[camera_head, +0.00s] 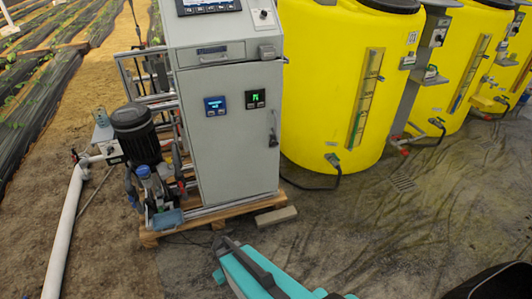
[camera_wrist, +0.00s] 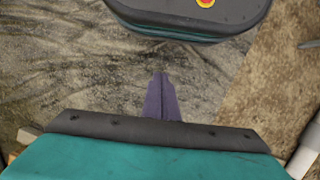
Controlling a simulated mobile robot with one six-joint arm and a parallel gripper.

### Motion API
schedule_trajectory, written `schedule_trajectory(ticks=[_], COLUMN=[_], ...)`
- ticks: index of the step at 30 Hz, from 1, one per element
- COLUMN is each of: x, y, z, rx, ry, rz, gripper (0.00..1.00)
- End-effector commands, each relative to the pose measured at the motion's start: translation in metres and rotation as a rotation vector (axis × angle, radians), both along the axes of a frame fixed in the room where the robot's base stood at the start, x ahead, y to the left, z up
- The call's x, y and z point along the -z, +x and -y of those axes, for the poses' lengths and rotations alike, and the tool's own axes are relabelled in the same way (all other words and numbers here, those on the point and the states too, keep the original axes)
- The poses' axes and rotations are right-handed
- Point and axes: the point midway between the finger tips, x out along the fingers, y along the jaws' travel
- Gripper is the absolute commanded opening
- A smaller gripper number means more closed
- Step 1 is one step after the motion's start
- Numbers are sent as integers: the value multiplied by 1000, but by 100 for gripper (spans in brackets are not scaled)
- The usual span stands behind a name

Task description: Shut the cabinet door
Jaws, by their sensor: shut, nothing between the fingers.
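The grey control cabinet (camera_head: 223,60) stands left of centre in the head view, on a wooden pallet. Its tall front door (camera_head: 235,150) carries two small displays and has a dark handle (camera_head: 272,137) at its right edge. The door looks about flush with the cabinet; I cannot tell whether a small gap is left. My gripper (camera_wrist: 161,78) is shut and empty in the wrist view, over bare ground. The teal end of my arm shows low in the head view, in front of the cabinet and apart from it. The cabinet is not clearly seen in the wrist view.
Yellow tanks (camera_head: 335,85) stand right of the cabinet, with hoses low in front. A pump (camera_head: 140,135) and a white pipe (camera_head: 63,235) are at its left. A small block (camera_head: 276,216) lies by the pallet (camera_head: 160,236). The ground sheet at front right is mostly clear.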

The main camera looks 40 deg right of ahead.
Motion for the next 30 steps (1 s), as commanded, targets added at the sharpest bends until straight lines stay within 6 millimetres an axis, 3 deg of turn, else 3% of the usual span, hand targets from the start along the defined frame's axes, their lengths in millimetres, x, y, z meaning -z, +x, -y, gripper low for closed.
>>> schedule_trajectory(ticks=[1, 3, 9, 14, 30], x=[-1, 1, 1, 1, 1], y=[-27, -54, -104, -116, -115], z=[-11, -23, -39, -43, -43], rx=[-5, -9, -14, -14, -14], ry=[3, 6, 5, 4, 4], rz=[-34, -72, -147, -165, -165], gripper=[0, 0, 0, 0, 0])
